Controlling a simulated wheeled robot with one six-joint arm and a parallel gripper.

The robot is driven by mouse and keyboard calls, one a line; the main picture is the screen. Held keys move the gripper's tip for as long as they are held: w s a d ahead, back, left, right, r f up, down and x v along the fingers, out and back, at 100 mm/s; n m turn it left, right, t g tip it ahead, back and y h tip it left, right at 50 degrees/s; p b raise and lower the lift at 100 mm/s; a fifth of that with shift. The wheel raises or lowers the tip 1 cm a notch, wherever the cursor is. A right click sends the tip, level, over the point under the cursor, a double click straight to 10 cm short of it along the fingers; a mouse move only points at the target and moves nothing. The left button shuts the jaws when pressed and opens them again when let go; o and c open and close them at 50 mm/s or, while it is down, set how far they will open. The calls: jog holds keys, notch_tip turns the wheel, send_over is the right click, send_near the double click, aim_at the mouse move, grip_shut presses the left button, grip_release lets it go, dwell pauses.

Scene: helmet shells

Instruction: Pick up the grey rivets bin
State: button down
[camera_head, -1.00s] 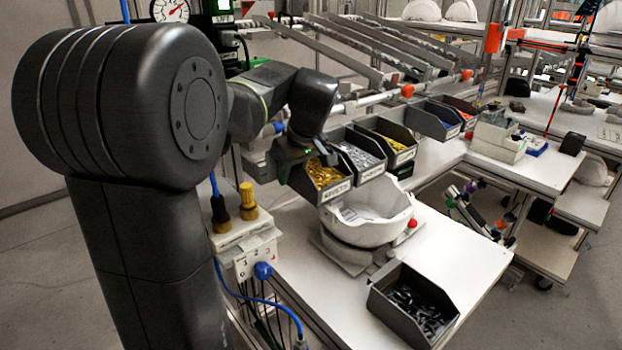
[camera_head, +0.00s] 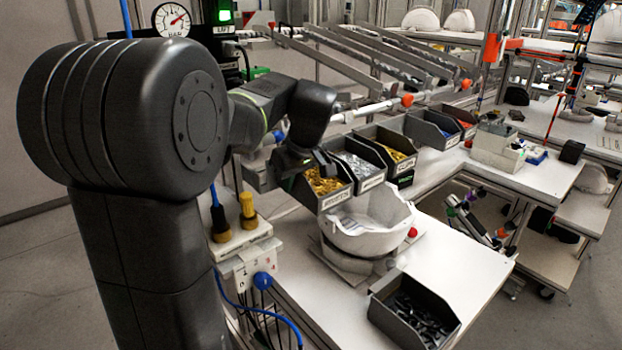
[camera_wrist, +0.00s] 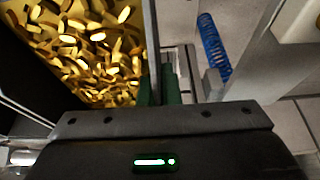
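The grey bin of gold pieces (camera_head: 337,200), whose label is too small to read surely, stands leftmost in the row of bins behind the white helmet shell. My gripper (camera_head: 304,165) is at its left rear edge, pointing down. In the wrist view, the gold pieces (camera_wrist: 88,45) fill the upper left. A dark upright strip, perhaps the bin wall, runs down to the front of my gripper near green parts.
Bins of silver pieces (camera_head: 360,167) and gold pieces (camera_head: 398,158) stand close on the right. The white helmet shell (camera_head: 370,232) sits in front. A dark bin (camera_head: 412,312) is on the near table (camera_head: 455,260), with clear surface beside it. Sloped rails (camera_head: 350,62) rise behind.

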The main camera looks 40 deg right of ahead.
jog(key=shift+r+p, duration=1)
jog(key=shift+r, duration=0.35)
jog(key=shift+s, duration=0.1)
jog(key=s+b, duration=0.1)
jog(key=s, duration=0.9)
jog(key=shift+d, duration=0.45)
jog(key=shift+w, duration=0.1)
